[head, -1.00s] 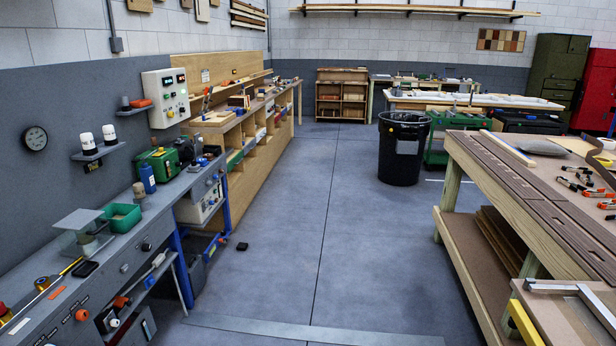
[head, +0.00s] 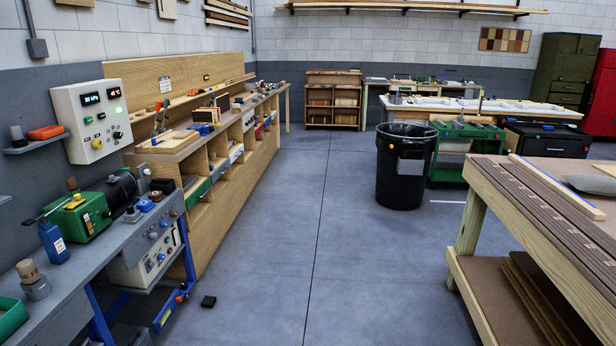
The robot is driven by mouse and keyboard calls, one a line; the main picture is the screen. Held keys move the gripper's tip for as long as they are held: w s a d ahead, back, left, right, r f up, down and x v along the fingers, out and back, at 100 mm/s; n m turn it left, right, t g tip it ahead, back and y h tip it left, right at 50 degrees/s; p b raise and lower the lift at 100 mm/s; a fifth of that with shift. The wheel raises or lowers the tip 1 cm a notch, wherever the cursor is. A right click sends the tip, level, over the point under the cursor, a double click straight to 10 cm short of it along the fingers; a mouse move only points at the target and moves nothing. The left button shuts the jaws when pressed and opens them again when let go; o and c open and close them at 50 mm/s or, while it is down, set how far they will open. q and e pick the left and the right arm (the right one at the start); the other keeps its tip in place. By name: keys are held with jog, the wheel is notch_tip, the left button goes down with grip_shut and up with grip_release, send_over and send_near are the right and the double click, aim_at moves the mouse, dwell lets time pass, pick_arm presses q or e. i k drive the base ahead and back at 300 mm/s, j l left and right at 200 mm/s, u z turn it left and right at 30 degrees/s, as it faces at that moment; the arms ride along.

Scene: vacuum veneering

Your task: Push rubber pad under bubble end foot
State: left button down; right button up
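A small black block (head: 208,301), which looks like the rubber pad, lies flat on the grey floor in the head view. It is to the right of the grey bench (head: 135,235) with blue legs, apart from the bench's blue end frame (head: 187,250). I cannot tell which foot is the bubble end foot; the lower ends of the bench legs are partly hidden or cut off. Neither of my grippers is in view.
A black bin (head: 402,175) stands ahead on the right, near a green cart (head: 455,165). A wooden workbench (head: 530,215) borders the right side. A long wooden shelf bench (head: 235,180) runs along the left wall. The floor aisle between is clear.

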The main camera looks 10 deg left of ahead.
aim_at(208, 302)
jog(key=i+u, duration=0.15)
jog(key=i, duration=0.45)
jog(key=i+l+u, duration=0.1)
jog(key=i, duration=0.55)
jog(key=i+l+u, duration=0.15)
jog(key=i, duration=0.45)
